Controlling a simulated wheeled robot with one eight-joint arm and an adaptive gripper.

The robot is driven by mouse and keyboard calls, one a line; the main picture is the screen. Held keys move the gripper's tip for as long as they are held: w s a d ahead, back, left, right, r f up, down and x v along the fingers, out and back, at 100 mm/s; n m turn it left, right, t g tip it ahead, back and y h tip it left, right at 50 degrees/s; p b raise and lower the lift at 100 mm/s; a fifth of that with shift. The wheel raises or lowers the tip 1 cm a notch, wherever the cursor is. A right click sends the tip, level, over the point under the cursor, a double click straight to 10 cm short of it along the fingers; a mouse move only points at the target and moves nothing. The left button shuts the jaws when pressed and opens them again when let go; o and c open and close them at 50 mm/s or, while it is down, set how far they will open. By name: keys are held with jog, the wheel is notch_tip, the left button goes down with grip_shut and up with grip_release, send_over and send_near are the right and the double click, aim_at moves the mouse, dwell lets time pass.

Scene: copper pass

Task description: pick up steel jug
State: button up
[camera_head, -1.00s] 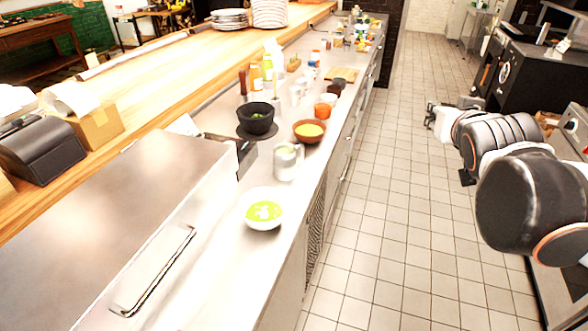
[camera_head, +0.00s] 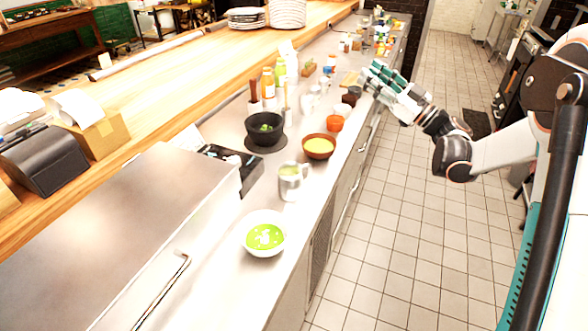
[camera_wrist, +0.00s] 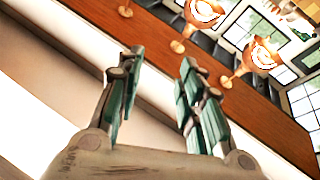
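The steel jug (camera_head: 291,187) stands upright on the steel counter (camera_head: 308,228) in the head view, with its handle toward the right and something pale green showing at its mouth. My gripper (camera_head: 370,76) is beyond it, up and to the right in the picture, over the counter's right side and apart from the jug. In the wrist view my gripper (camera_wrist: 160,60) has its two green-padded fingers apart with nothing between them. The jug does not show in the wrist view.
A white bowl of green soup (camera_head: 264,234) stands in front of the jug. A brown bowl (camera_head: 319,147) and a black bowl (camera_head: 264,128) stand behind it. Bottles and small cups line the counter further back. The wrist view shows copper lamps (camera_wrist: 203,12) and windows.

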jog(key=s+f+n+g+p, duration=0.15)
jog(key=s+f+g, duration=0.4)
jog(key=f, duration=0.75)
jog(key=s+f+n+g, duration=0.3)
jog(key=f+g, duration=0.5)
jog(key=f, duration=0.4)
jog(key=shift+s+a+f+b, duration=0.2)
jog(key=shift+a+b, duration=0.5)
jog(key=shift+a, duration=1.55)
jog(key=shift+s+a+f+b, duration=0.2)
jog(key=shift+a+b, duration=0.5)
jog(key=shift+a, duration=1.5)
jog(key=shift+s+a+f+b, duration=0.2)
jog(key=shift+a+b, duration=0.5)
jog(key=shift+a, duration=1.55)
jog(key=shift+c, duration=0.6)
grip_shut()
